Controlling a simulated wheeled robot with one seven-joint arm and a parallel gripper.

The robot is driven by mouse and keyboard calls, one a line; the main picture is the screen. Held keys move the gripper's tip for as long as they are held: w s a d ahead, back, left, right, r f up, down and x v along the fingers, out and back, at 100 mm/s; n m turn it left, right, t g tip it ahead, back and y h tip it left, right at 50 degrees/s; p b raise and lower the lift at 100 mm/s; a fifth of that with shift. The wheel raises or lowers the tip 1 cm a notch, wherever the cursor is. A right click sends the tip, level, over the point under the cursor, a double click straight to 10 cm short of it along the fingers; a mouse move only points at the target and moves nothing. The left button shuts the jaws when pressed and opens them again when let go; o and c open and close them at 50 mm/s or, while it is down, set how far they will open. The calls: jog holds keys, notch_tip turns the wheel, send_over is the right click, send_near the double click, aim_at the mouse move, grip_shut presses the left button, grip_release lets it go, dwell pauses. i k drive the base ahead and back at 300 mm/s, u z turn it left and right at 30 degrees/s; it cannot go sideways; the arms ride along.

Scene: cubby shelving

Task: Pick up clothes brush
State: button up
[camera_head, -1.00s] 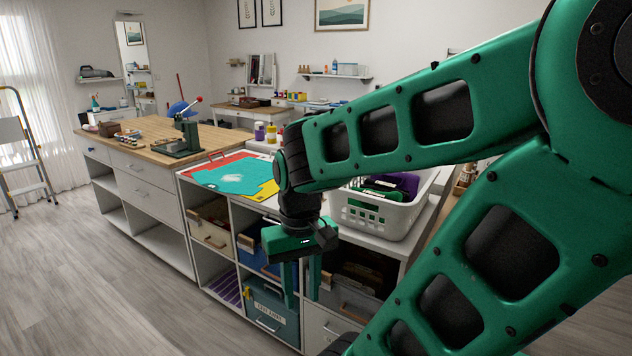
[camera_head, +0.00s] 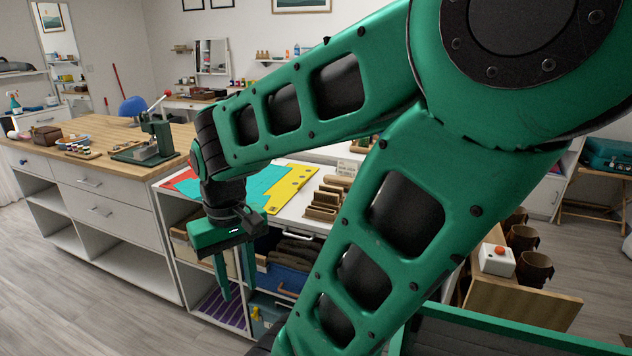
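I cannot pick out a clothes brush for certain in the head view. My gripper (camera_head: 238,285) hangs pointing down in front of the cubby shelving (camera_head: 206,318). Its two green fingers are apart, with nothing visible between them. Small brown wooden pieces (camera_head: 325,200) stand on the white shelf top to the right of the gripper, but I cannot tell what they are. My arm hides much of the shelf top and the cubbies on the right.
Coloured sheets (camera_head: 255,190) lie on the shelf top. A blue bin (camera_head: 283,278) sits in a cubby behind the gripper. A wooden-topped counter (camera_head: 100,140) stands at left. Brown cups (camera_head: 524,238) and a white box with a red button (camera_head: 497,260) are at right. Floor at left is clear.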

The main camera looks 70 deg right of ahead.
aim_at(330, 179)
jog(key=u, duration=0.05)
jog(key=i, duration=1.35)
jog(key=z, duration=2.65)
jog(key=i, duration=0.5)
